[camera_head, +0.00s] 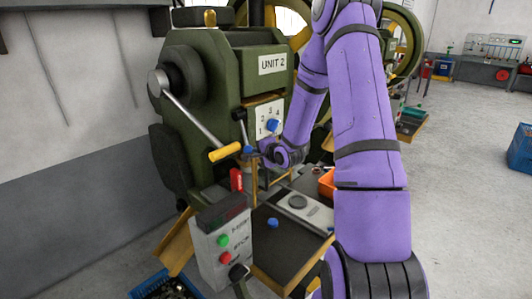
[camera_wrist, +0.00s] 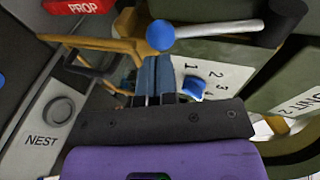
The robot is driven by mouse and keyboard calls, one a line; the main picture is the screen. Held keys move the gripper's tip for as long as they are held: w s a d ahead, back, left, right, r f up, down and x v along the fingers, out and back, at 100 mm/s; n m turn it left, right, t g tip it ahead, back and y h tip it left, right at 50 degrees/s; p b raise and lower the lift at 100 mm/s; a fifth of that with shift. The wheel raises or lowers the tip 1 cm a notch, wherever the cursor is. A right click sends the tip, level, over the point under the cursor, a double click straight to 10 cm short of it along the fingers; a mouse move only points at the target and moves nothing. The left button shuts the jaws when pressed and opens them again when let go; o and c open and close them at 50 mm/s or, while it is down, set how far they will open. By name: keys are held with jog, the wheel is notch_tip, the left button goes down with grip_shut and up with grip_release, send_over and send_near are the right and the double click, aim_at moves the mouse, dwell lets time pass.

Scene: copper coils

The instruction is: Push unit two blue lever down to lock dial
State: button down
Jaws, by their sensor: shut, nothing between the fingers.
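The green unit two machine (camera_head: 205,75) stands left of my arm. Its blue lever is a thin metal rod with a blue ball knob (camera_head: 248,149), hanging down from a black pivot (camera_head: 239,114). The wrist view shows the blue ball (camera_wrist: 160,35) just beyond my fingertips and the rod running right to the pivot (camera_wrist: 286,20). I cannot tell whether fingers and ball touch. The blue dial (camera_head: 272,125) sits on a white plate numbered 1 to 4; it also shows in the wrist view (camera_wrist: 192,88). My gripper (camera_wrist: 157,60) is shut and empty, beside the ball.
A long lever with a yellow handle (camera_head: 225,152) sticks out just left of the ball. Below are a red PROP label (camera_wrist: 85,6), a NEST plate (camera_wrist: 42,140), an orange bin (camera_head: 327,183) and a grey button box (camera_head: 208,262). Open floor lies to the right.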

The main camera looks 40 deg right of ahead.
aim_at(249, 152)
jog(key=x, duration=0.3)
jog(key=shift+w, duration=0.2)
jog(key=shift+f, duration=0.1)
jog(key=shift+w+a+f, duration=0.1)
jog(key=shift+w+f, duration=0.15)
jog(key=shift+w, duration=0.25)
jog(key=shift+w+a+f, duration=0.1)
jog(key=shift+w+f, duration=0.2)
jog(key=shift+w, duration=0.25)
jog(key=shift+s, duration=0.1)
